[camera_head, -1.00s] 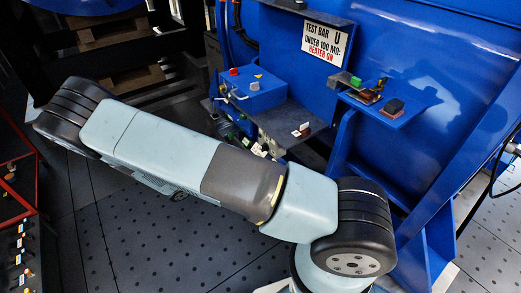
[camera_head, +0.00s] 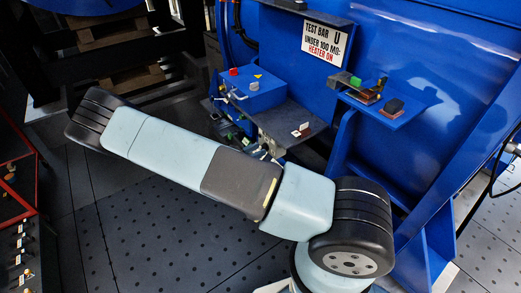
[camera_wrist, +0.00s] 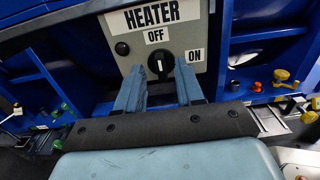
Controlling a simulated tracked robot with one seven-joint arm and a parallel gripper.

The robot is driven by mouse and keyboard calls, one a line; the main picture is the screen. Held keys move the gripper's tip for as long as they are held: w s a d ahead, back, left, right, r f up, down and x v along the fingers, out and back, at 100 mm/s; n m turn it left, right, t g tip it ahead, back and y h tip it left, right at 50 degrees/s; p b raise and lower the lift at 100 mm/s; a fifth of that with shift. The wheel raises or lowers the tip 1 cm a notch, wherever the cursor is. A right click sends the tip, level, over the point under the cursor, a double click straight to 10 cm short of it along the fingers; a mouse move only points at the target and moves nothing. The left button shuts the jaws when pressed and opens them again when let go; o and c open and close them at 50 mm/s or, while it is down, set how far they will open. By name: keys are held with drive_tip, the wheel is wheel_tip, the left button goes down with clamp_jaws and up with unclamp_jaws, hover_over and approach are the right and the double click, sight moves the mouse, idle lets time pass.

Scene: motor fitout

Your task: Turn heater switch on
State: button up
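The heater panel (camera_wrist: 205,30) is a grey plate labelled HEATER at the top centre of the wrist view. Its black rotary switch (camera_wrist: 160,60) has a white pointer line standing about upright, toward the OFF label (camera_wrist: 155,36). The ON label (camera_wrist: 195,55) is to the switch's right. My gripper (camera_wrist: 160,68) is open, with one finger on each side of the switch in the picture. Both fingers look clear of the knob, but I cannot tell the remaining distance.
In the head view, a blue box with a red button (camera_head: 255,95) stands on a dark shelf below a TEST BAR sign (camera_head: 325,40). A blue bracket shelf (camera_head: 408,117) holds small parts.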

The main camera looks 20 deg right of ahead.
drive_tip(key=shift+x, duration=0.8)
clamp_jaws()
